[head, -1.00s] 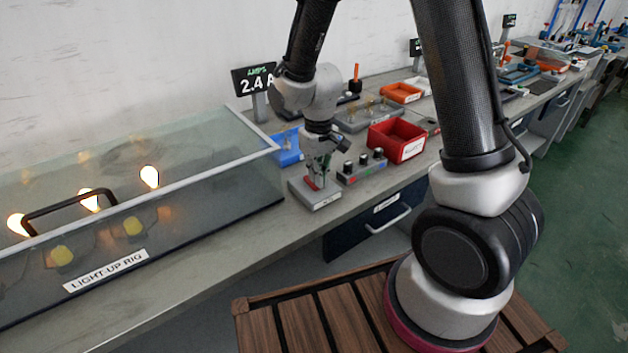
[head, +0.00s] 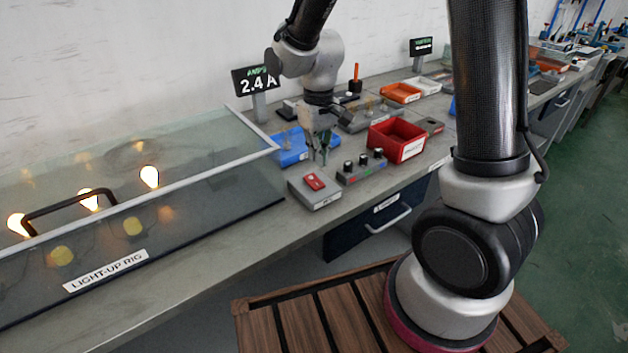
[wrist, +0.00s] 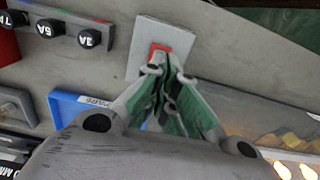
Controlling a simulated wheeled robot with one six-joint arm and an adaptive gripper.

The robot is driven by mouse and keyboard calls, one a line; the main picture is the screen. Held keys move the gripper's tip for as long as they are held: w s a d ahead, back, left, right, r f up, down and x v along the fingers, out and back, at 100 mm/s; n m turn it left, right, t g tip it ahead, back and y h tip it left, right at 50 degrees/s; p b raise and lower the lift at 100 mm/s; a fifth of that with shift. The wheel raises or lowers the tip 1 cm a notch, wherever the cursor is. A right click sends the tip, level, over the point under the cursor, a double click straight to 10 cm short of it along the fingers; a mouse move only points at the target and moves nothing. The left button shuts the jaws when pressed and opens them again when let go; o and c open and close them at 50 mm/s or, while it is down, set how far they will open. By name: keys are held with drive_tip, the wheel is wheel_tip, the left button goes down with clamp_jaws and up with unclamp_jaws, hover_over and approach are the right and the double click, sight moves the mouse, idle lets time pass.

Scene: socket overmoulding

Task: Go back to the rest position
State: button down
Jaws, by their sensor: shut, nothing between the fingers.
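My gripper (head: 321,160) is shut and empty. In the head view it hangs fingers-down above the bench, just behind a grey switch box (head: 318,200) with a red rocker switch (head: 314,181). In the wrist view the closed fingertips (wrist: 163,70) overlap the red switch (wrist: 158,50) in the picture, and the box's pale top (wrist: 176,38) shows around it. In the head view the fingers look apart from the box.
The glass light-up rig (head: 150,215) with glowing bulbs stands left. A knob box (head: 362,167) and red bin (head: 397,139) are to the right, a blue tray (head: 290,150) behind. Bench front (head: 240,235) is clear.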

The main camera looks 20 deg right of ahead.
drive_tip(key=s+d+r+m+t, duration=0.3)
drive_tip(key=s+d+r+t, duration=0.1)
drive_tip(key=s+d+r, duration=1.1)
drive_tip(key=s+r, duration=0.3)
drive_tip(key=s, duration=0.1)
drive_tip(key=shift+r+m, duration=0.2)
drive_tip(key=shift+m, duration=0.1)
drive_tip(key=shift+a, duration=0.15)
